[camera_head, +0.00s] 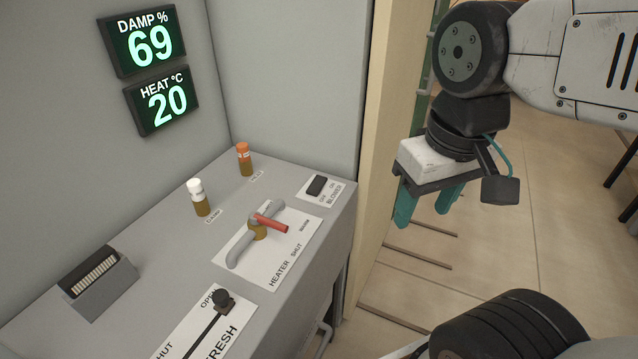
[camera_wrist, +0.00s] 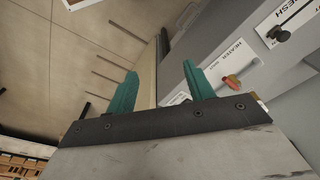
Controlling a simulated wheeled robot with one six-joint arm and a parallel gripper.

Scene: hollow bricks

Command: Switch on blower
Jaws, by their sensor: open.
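The blower switch (camera_head: 317,185) is a small black rocker on a white plate marked OFF, ON and BLOWER. It sits at the right end of the grey console's top (camera_head: 170,250) in the head view. I cannot tell from the picture which way the rocker is tipped. My gripper (camera_head: 424,210) has teal fingers, is open and empty, and hangs to the right of the console, apart from the switch. In the wrist view its two fingers (camera_wrist: 162,92) stand apart with nothing between them. The switch is not clearly seen in the wrist view.
The heater lever (camera_head: 270,222) with its red handle stands left of the blower switch; it also shows in the wrist view (camera_wrist: 232,82). The FRESH slider knob (camera_head: 222,299) is nearer. Two displays read damp 69 (camera_head: 148,42) and heat 20 (camera_head: 163,100). A pale post (camera_head: 385,120) stands beside the console.

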